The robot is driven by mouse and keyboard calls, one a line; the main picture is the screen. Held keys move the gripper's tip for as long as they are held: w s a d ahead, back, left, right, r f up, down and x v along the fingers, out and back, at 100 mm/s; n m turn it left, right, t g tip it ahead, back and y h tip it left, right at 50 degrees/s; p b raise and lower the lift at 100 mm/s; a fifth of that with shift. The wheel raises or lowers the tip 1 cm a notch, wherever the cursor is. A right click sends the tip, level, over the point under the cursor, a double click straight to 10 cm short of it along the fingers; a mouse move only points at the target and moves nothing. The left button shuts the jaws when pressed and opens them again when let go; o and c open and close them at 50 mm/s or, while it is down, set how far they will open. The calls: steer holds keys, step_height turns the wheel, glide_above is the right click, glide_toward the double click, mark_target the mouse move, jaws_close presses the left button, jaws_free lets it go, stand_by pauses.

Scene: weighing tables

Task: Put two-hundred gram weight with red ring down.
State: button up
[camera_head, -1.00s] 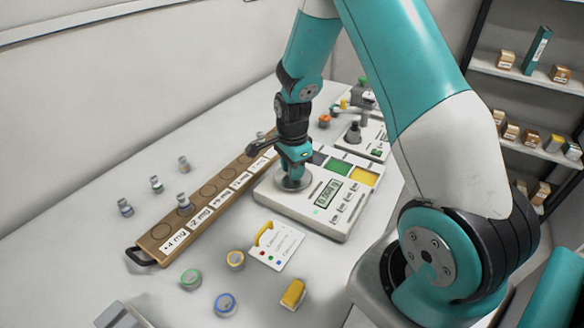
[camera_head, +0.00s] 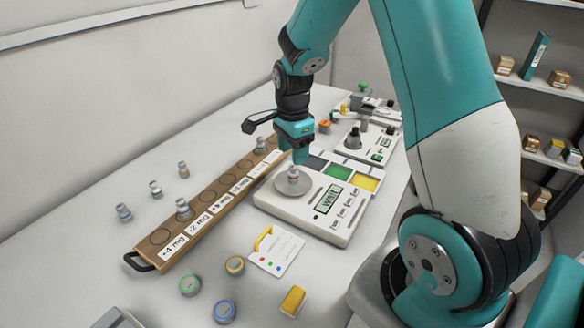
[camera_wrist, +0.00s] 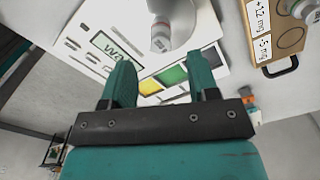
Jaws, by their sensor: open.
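The weight with the red ring (camera_head: 293,174) stands upright on the round pan (camera_head: 283,189) of the scale (camera_head: 320,220). It also shows in the wrist view (camera_wrist: 161,36), standing on the pan beyond the fingertips. The scale's display (camera_head: 331,197) reads "WAIT". My gripper (camera_head: 300,156) is just above and behind the weight, in the head view. In the wrist view my gripper (camera_wrist: 160,72) has its two teal fingers spread apart with nothing between them. The fingers are clear of the weight as far as I can see.
A long wooden tray (camera_head: 208,205) with labelled round slots lies left of the scale, with weights on it. Several loose weights (camera_head: 155,189) stand left of the tray. A card (camera_head: 276,251), coloured ring pieces (camera_head: 224,311) and a yellow block (camera_head: 293,300) lie in front. A second scale (camera_head: 372,143) stands behind.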

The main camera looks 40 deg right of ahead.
mark_target(291, 168)
steer(key=s+a+r+n+y, duration=0.2)
steer(key=s+a+r+n, duration=0.5)
steer(key=a+r+n, duration=0.45)
steer(key=s+a+r+n+y, duration=0.1)
steer(key=s+a+n, duration=0.4)
steer(key=s+n, duration=0.2)
steer(key=s+a+r+n+y, duration=0.1)
steer(key=s+a+r+n, duration=0.1)
steer(key=s+a+n, duration=0.4)
steer(key=shift+s+r+n, duration=0.25)
steer(key=shift+s+n, duration=0.7)
steer(key=shift+s, duration=0.2)
stand_by(0.4)
jaws_close()
stand_by(1.6)
